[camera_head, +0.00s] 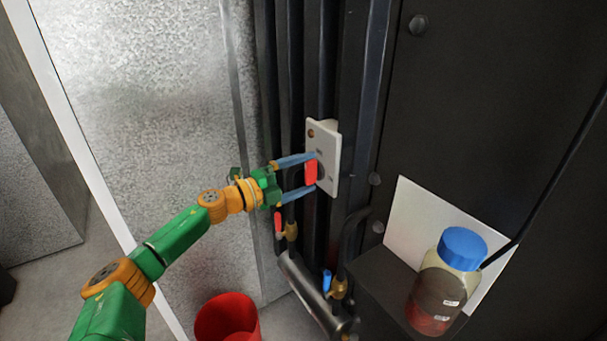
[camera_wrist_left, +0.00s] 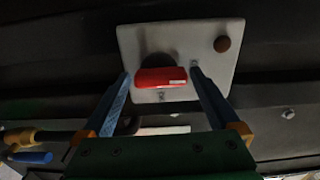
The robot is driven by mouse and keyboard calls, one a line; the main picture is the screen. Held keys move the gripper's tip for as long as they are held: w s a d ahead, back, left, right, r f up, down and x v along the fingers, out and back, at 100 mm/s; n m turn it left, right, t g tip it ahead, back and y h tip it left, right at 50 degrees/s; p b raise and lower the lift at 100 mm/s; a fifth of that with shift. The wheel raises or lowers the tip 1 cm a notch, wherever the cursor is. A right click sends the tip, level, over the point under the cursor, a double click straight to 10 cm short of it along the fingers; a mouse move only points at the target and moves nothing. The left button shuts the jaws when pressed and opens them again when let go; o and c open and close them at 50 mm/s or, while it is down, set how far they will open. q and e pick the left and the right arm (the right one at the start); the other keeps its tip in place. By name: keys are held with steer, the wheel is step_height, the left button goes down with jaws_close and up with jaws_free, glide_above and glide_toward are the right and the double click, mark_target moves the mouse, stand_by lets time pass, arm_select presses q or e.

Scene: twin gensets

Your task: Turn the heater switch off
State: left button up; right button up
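The heater switch is a red handle (camera_head: 311,172) on a pale panel (camera_head: 329,148) fixed to dark upright pipes. In the left wrist view the red handle (camera_wrist_left: 160,77) lies crosswise on a dark round base, with the pale panel (camera_wrist_left: 190,40) behind it. My left gripper (camera_head: 314,171) is open at the panel, one blue finger above the handle and one below. In the left wrist view the left gripper (camera_wrist_left: 160,78) has a finger near each end of the handle, with a visible gap on the right. My right gripper is not in view.
A red-handled valve (camera_head: 279,223) and a blue-handled valve (camera_head: 327,280) sit on pipes below the panel. A red bucket (camera_head: 228,318) stands on the floor. A blue-capped bottle (camera_head: 446,280) stands at the right. A brown knob (camera_wrist_left: 222,44) is on the panel.

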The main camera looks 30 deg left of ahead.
mark_target(306, 178)
arm_select(q)
steer(key=shift+s+a+f+b, duration=0.2)
steer(key=shift+s+b, duration=0.1)
steer(key=shift+b, duration=0.1)
steer(key=b+v, duration=0.3)
steer(key=v, duration=0.1)
steer(key=shift+s+d+f, duration=0.15)
steer(key=shift+f, duration=0.05)
steer(key=shift+s+a+r, duration=0.2)
steer(key=shift+s+a, duration=0.05)
steer(key=shift+s, duration=0.25)
steer(key=shift+s+a+r, duration=0.2)
steer(key=shift+s+a, duration=0.05)
steer(key=shift+s, duration=0.2)
